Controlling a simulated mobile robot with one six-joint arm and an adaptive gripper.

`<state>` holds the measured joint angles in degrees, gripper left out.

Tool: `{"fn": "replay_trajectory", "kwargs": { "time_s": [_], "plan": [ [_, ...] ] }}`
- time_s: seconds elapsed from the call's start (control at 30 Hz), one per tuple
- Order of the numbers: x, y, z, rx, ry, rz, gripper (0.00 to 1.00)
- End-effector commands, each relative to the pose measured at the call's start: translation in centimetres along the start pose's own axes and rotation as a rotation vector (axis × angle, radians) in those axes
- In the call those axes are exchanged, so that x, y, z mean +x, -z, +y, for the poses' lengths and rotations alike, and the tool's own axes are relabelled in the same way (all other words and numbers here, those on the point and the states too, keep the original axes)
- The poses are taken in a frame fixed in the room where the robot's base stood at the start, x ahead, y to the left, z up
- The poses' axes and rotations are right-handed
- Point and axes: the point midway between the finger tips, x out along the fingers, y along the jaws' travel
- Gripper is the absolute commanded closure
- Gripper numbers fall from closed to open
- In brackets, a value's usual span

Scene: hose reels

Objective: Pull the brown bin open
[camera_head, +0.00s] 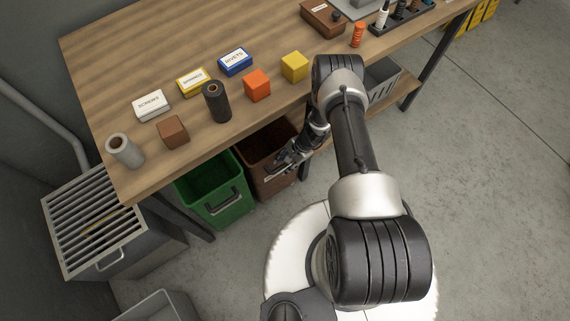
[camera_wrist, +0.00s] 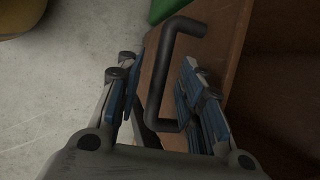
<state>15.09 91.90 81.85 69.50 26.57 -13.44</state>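The brown bin (camera_head: 265,186) stands under the workbench, right of the green bin, its top open. Its front wall and rim show close up in the wrist view (camera_wrist: 217,42). A dark bar handle (camera_wrist: 157,85) sticks out from that front wall. My gripper (camera_head: 280,172) is at the bin's front, and its fingers are apart in the wrist view (camera_wrist: 162,95). The handle bar lies between the two fingers, with gaps visible on both sides. The right finger is on the bin side of the bar. In the head view my gripper hides most of the handle.
The green bin (camera_head: 222,204) stands directly left of the brown one. The wooden workbench (camera_head: 110,62) overhangs both, with boxes, blocks and spools along its edge. Grey floor (camera_head: 490,200) is free at the right.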

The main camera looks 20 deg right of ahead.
Motion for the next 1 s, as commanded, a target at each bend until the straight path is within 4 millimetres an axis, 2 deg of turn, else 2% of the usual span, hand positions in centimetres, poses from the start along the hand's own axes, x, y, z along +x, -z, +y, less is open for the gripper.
{"fn": "replay_trajectory", "kwargs": {
  "time_s": [0.23,0.73,1.0],
  "plan": [
    [0.0,0.0,-0.04,0.0,0.0,0.0,0.66],
    [-0.01,0.0,-0.03,0.0,0.0,0.0,0.99],
    [-0.02,0.0,-0.04,0.0,0.0,0.0,1.0]
  ]
}}
